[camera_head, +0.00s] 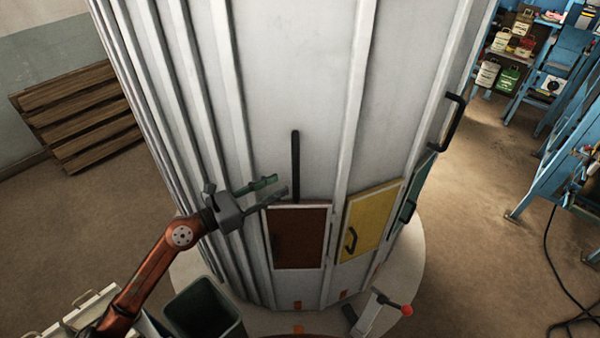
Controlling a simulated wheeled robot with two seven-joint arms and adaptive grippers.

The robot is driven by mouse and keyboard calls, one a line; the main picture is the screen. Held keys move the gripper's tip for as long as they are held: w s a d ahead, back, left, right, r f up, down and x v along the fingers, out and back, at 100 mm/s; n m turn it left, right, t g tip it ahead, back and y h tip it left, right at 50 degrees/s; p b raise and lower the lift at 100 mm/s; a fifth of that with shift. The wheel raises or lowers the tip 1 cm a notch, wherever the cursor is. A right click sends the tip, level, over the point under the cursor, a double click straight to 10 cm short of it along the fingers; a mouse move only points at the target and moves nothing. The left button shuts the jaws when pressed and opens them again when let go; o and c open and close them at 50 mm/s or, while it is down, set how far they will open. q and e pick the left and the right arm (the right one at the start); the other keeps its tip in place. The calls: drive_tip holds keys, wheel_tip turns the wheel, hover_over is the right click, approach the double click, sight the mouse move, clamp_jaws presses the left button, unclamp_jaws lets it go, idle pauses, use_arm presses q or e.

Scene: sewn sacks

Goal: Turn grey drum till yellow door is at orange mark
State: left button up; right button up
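The grey drum (285,90) stands upright and fills the middle of the view. Its yellow door (368,222) is right of centre, with a brown door (300,237) to its left and a green door (412,187) to its right. An orange mark (298,329) lies on the pale base, below the brown door; smaller orange patches show along the drum's lower edge. A black upright handle (295,160) is above the brown door. My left gripper (281,186) is open and empty, its fingertips just left of the handle's lower end. I cannot tell whether they touch. My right gripper is out of view.
A lever with a red knob (407,310) stands at the base's front right. A dark green bin (203,310) is at the lower left. Another black handle (453,122) sticks out at the drum's right. Blue shelving (570,130) stands far right; wooden slats (80,115) are at left.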

sight(293, 177)
use_arm(q)
drive_tip(key=p+x, duration=0.2)
drive_tip(key=x, duration=0.4)
drive_tip(key=shift+w+r, duration=0.1)
drive_tip(key=shift+w+d, duration=0.4)
drive_tip(key=shift+d, duration=0.15)
drive_tip(key=shift+c, duration=0.5)
clamp_jaws()
